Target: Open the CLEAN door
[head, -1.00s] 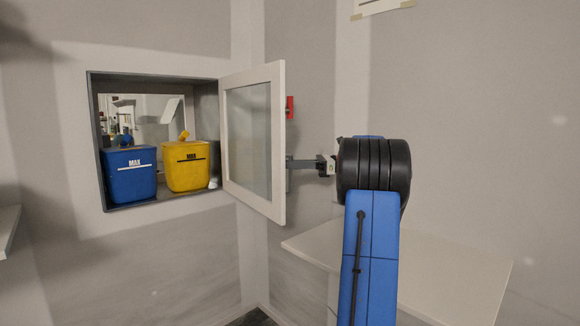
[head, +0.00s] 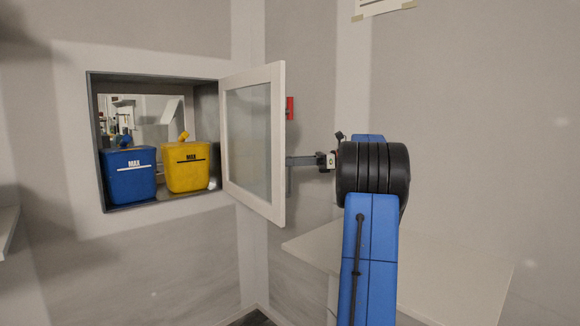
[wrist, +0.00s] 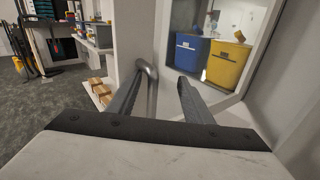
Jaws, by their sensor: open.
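The door (head: 279,150), a white frame with a glass pane, stands swung out from the right side of a wall hatch in the head view. No CLEAN label is readable on it. My gripper (head: 293,162) is just right of the door's free edge, partly hidden behind it. In the wrist view my gripper (wrist: 163,80) is open, and a grey metal bar handle (wrist: 150,85) stands between the fingers, closer to the left one. Whether a finger touches the handle I cannot tell.
Inside the hatch (head: 96,150) stand a blue container (head: 128,180) and a yellow container (head: 186,175). A pale table (head: 450,275) lies below my arm. A small red piece (head: 290,108) shows beside the door. Shelves with brown boxes (wrist: 100,88) show in the wrist view.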

